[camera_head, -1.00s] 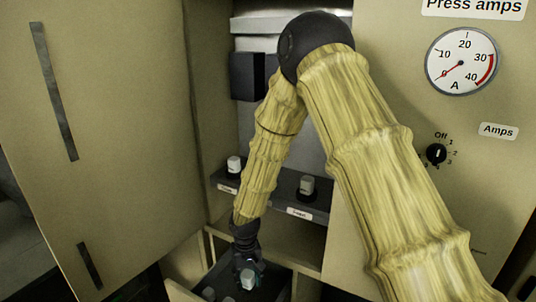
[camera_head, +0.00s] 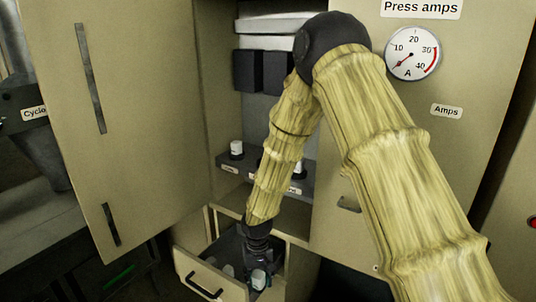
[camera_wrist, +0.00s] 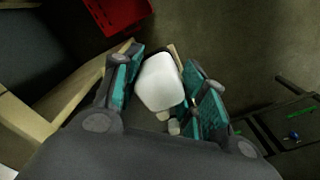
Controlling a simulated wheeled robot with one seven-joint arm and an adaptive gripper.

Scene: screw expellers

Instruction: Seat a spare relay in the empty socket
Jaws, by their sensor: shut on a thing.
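My gripper (camera_head: 258,276) points down into the open drawer (camera_head: 224,287) at the bottom of the cabinet. In the wrist view my gripper (camera_wrist: 165,85) is shut on a white, block-shaped relay (camera_wrist: 160,82), held between its teal pads. Other pale relays (camera_head: 228,270) seem to lie in the drawer beside the gripper, too dim to count. On the dark socket shelf (camera_head: 228,165) above, one white relay (camera_head: 236,147) stands at the left. Another (camera_head: 298,170) shows partly behind my arm. My arm hides the shelf's middle, so I cannot see an empty socket.
The cabinet door (camera_head: 140,130) stands open on the left. The drawer handle (camera_head: 204,285) faces front. An ammeter (camera_head: 412,53) and a right-hand panel flank the opening. In the wrist view, a red box (camera_wrist: 118,14) lies beyond the fingers.

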